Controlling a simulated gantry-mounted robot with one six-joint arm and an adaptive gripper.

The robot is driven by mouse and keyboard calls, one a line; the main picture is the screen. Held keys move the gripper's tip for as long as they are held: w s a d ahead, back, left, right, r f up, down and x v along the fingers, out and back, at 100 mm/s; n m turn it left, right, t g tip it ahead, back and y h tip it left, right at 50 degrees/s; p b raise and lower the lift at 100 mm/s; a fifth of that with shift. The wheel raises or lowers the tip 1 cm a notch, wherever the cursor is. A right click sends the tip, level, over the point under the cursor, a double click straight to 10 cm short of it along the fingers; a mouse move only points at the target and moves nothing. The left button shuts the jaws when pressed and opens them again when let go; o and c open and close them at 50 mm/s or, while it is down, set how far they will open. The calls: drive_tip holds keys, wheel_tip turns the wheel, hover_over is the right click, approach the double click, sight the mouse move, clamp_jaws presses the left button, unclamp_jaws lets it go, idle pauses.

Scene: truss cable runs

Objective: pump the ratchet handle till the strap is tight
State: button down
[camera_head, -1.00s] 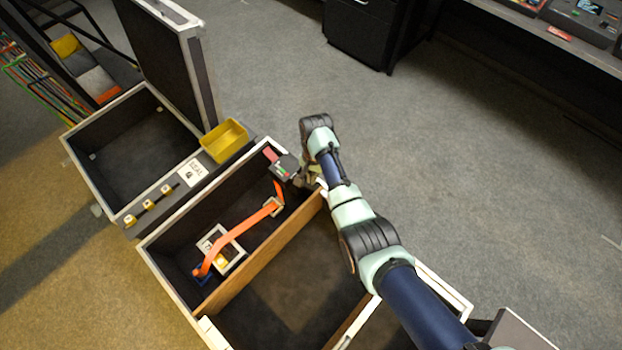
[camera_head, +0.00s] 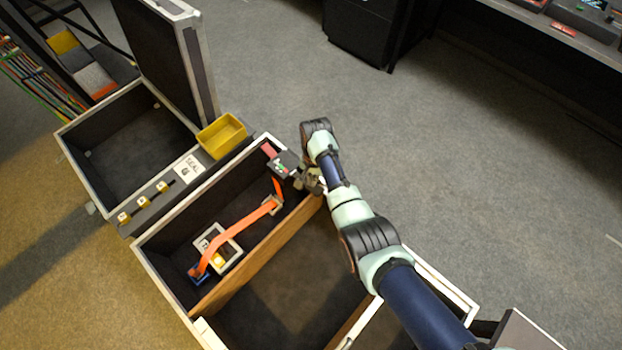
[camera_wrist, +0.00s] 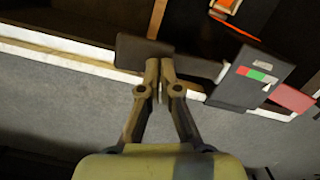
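An orange strap (camera_head: 232,232) runs inside the open case from a blue anchor (camera_head: 199,273) at the lower left, past a pale square frame, to a small metal ratchet (camera_head: 271,204). A short orange strap end rises beyond the ratchet. In the wrist view, part of the ratchet (camera_wrist: 226,6) and strap (camera_wrist: 232,26) show at the top edge. I cannot make out the handle clearly. My gripper (camera_head: 312,180) is at the case's upper right rim, right of the ratchet and apart from it.
A dark grey box (camera_head: 284,163) with a green and red display sits on the rim beside my gripper; it also shows in the wrist view (camera_wrist: 250,76), with a red tab (camera_wrist: 292,99). A wooden divider (camera_head: 250,262) splits the case. A yellow bin (camera_head: 222,136) stands nearby.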

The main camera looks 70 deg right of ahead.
drive_tip(key=d+r+b, duration=0.1)
drive_tip(key=d+r, duration=0.3)
drive_tip(key=r, duration=0.9)
drive_tip(key=shift+b, duration=0.3)
drive_tip(key=shift+f, duration=0.1)
